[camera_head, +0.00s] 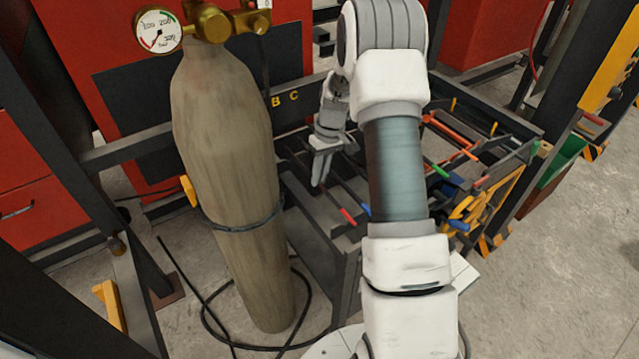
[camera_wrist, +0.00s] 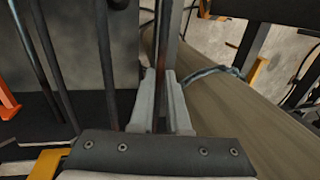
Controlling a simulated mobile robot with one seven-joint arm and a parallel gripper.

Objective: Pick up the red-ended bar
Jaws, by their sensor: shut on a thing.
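The red-ended bar is a thin dark bar whose red tip (camera_head: 347,215) shows in the head view, low over the dark rack beside the gas cylinder. My gripper (camera_head: 319,178) is up and left of that tip, and the bar's line runs toward its fingers. In the wrist view, my gripper (camera_wrist: 163,105) is shut on a thin dark bar (camera_wrist: 162,50) that passes between both fingers. The bar's coloured end is out of the wrist view. I cannot tell whether the bar is clear of the rack.
A tall gas cylinder (camera_head: 225,150) with a gauge stands just left of my gripper. A blue-ended bar (camera_head: 364,209) lies close right of the red tip. More coloured bars and a yellow-framed cage (camera_head: 485,205) are to the right. A black hose (camera_head: 205,315) lies on the floor.

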